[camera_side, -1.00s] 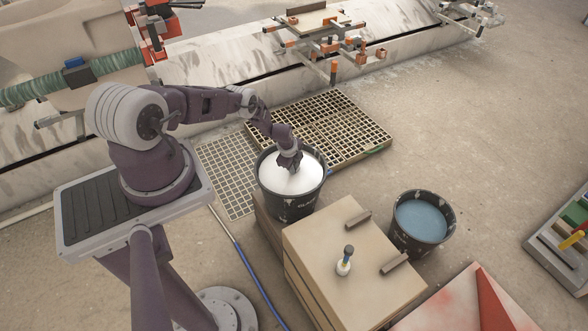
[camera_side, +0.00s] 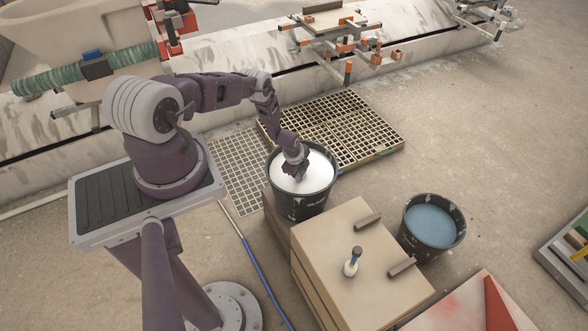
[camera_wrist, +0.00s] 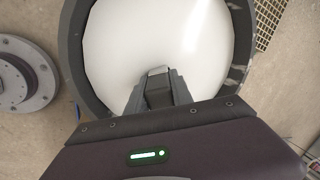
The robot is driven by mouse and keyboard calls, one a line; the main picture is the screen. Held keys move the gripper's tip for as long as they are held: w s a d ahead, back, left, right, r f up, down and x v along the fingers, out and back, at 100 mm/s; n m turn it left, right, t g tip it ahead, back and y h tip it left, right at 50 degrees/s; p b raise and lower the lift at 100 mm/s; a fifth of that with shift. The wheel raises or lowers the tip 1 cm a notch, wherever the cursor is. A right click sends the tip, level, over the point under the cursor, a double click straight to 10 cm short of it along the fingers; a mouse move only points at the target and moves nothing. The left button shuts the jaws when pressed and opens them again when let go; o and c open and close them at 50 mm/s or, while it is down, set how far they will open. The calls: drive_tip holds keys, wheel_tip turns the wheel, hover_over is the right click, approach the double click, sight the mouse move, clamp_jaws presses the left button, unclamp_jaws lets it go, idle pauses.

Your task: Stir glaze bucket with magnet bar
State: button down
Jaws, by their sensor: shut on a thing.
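The glaze bucket (camera_side: 301,205) is black with white drips and is full of white glaze (camera_side: 318,175). In the wrist view the white glaze (camera_wrist: 190,40) fills most of the picture inside the dark bucket rim (camera_wrist: 242,40). My gripper (camera_side: 294,174) reaches down into the bucket mouth, left of its middle. In the wrist view my gripper (camera_wrist: 158,88) is shut on a narrow grey piece, seemingly the magnet bar (camera_wrist: 158,71). Only its top end shows; the rest is hidden by the fingers or the glaze.
A second dark bucket (camera_side: 406,236) with blue liquid stands on the floor to the right. Slatted grates (camera_side: 360,135) lie behind. A red-marked board (camera_side: 470,310) lies front right.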

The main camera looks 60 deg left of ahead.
drive_tip(key=shift+w+d, duration=0.45)
drive_tip(key=w+a, duration=0.3)
drive_tip(key=shift+v, duration=5.05)
drive_tip(key=shift+d, duration=0.1)
drive_tip(key=shift+w, duration=0.1)
wheel_tip(320, 180, up, 5)
